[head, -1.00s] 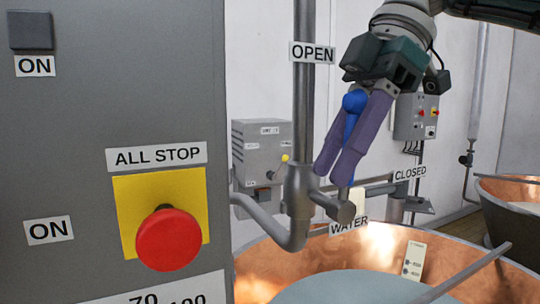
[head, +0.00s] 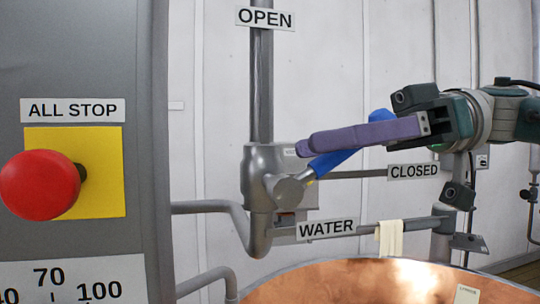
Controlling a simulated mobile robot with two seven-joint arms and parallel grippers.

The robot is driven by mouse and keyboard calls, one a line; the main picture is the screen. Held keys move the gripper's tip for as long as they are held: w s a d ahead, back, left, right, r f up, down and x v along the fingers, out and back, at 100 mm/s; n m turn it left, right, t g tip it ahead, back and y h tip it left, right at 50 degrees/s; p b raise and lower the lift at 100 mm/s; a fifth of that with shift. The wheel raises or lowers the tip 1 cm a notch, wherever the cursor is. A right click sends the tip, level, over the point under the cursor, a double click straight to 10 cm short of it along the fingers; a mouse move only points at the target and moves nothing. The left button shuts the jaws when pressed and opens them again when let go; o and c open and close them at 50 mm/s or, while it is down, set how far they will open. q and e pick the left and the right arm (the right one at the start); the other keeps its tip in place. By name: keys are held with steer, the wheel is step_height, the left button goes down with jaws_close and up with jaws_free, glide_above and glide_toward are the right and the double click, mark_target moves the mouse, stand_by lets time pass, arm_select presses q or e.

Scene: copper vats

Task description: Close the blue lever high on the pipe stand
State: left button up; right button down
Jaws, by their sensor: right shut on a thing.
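The blue lever (head: 334,163) sits on the grey valve body (head: 268,172) of the pipe stand. It slants up to the right from its pivot, between the OPEN label (head: 265,17) above and the CLOSED label (head: 413,171) at right. My right gripper (head: 308,146) comes in from the right, almost level, and is shut on the blue lever. Its purple fingers hide the lever's middle; the blue knob shows above them. The lever's end is well above the CLOSED label. My left gripper is not in view.
A grey panel with a red ALL STOP button (head: 38,185) fills the left side. Below are a copper vat (head: 350,282), a WATER label (head: 326,228) and a cloth (head: 390,238) on a rail. Bare white wall lies behind.

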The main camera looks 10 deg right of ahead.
mark_target(329, 168)
steer(key=f+y+b, duration=0.1)
steer(key=y+b, duration=0.1)
steer(key=d+f+y+b, duration=0.1)
steer(key=y+b, duration=0.1)
steer(key=shift+f+b, duration=0.25)
steer(key=shift+b, duration=0.05)
steer(key=shift+d+f+y+b, duration=0.15)
steer(key=shift+f+y+b, duration=0.1)
steer(key=shift+y+b, duration=0.95)
steer(key=c, duration=0.8)
jaws_free()
